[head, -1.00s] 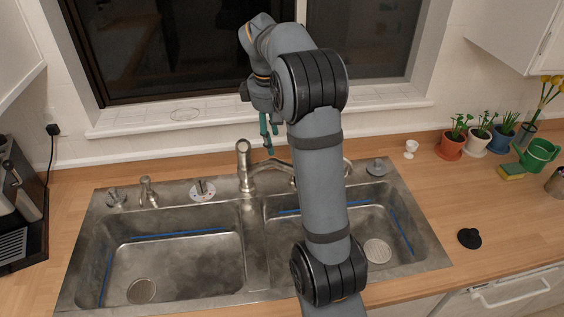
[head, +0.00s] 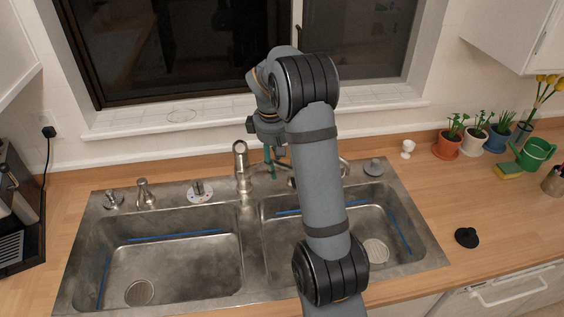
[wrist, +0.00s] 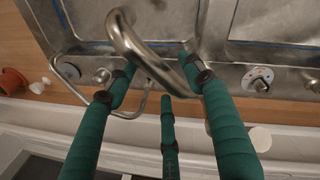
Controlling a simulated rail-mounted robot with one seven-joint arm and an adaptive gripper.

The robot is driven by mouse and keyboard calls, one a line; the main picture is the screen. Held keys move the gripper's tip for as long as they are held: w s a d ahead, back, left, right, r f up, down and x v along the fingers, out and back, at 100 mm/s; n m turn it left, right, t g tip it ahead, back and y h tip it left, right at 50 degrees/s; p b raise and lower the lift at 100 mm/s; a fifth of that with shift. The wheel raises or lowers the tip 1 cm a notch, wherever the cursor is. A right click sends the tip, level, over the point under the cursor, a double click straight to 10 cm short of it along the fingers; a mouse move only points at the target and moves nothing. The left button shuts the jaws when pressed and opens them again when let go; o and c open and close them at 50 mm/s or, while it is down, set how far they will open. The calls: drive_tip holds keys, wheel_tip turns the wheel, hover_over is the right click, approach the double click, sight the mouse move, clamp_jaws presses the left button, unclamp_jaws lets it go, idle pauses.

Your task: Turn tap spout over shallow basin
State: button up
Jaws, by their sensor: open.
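The metal tap (head: 242,165) stands at the back of the sink, near the divider between the two basins. Its curved spout (wrist: 138,48) shows close up in the wrist view and passes between my green fingers. My gripper (wrist: 158,68) is open around the spout, and I cannot tell whether a finger touches it. In the head view my gripper (head: 269,161) is just right of the tap and partly hidden by my arm. The left basin (head: 185,262) is in plain view; the right basin (head: 285,235) is partly covered by my arm. Their depths are hard to compare.
A soap dispenser (head: 144,192) and a round dial (head: 200,190) stand on the sink's back rim. A white egg cup (head: 407,149), potted plants (head: 447,146) and a green watering can (head: 534,153) are at the right. The window sill (head: 180,115) lies close behind the tap.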

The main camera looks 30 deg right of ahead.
drive_tip(key=shift+c, duration=1.2)
clamp_jaws()
